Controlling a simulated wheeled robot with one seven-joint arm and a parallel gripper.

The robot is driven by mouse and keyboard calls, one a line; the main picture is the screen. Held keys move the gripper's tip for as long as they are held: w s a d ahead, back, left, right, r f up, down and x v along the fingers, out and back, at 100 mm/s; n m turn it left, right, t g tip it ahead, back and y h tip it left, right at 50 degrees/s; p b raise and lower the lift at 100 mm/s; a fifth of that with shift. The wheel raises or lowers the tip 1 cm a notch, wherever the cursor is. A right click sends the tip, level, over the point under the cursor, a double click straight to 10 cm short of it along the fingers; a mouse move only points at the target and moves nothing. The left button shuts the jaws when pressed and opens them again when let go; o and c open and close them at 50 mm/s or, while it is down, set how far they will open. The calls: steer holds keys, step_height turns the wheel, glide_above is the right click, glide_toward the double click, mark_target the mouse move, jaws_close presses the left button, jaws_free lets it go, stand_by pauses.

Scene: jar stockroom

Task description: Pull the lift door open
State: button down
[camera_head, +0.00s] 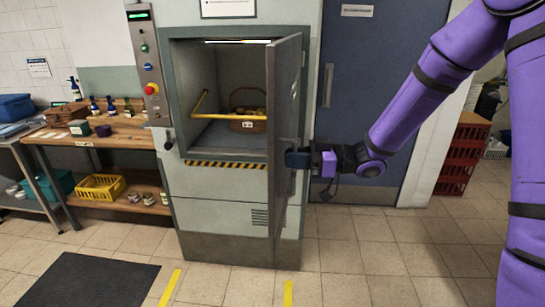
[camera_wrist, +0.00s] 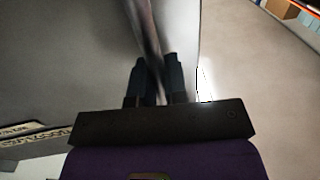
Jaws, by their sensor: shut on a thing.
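The lift door (camera_head: 285,95) is a grey panel hinged on the right of the lift (camera_head: 220,200). It stands swung out wide, seen nearly edge-on, and the lift's inside shows. My gripper (camera_head: 292,158) is at the door's handle, low on the door. In the wrist view my gripper (camera_wrist: 157,82) has its two dark fingers on either side of a thin upright bar, the door handle (camera_wrist: 150,40), and is shut on it. The fingers hide part of the handle. A basket (camera_head: 247,122) with things in it stands inside the lift behind a yellow bar (camera_head: 230,117).
A control panel (camera_head: 148,70) with a red button is left of the opening. A wooden bench (camera_head: 110,140) with bottles and boxes stands at the left. A blue door (camera_head: 365,80) is behind my arm. Red crates (camera_head: 463,150) stand at the right. The tiled floor in front is mostly clear.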

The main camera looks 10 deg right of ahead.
steer(key=shift+s+d, duration=0.25)
steer(key=shift+d, duration=0.8)
steer(key=shift+s+d, duration=0.2)
steer(key=shift+d, duration=0.85)
steer(key=c, duration=1.2)
jaws_free()
steer(key=d, duration=0.3)
steer(key=s+d, duration=0.1)
steer(key=d, duration=0.6)
steer(key=shift+s+d, duration=0.3)
steer(key=shift+d, duration=0.05)
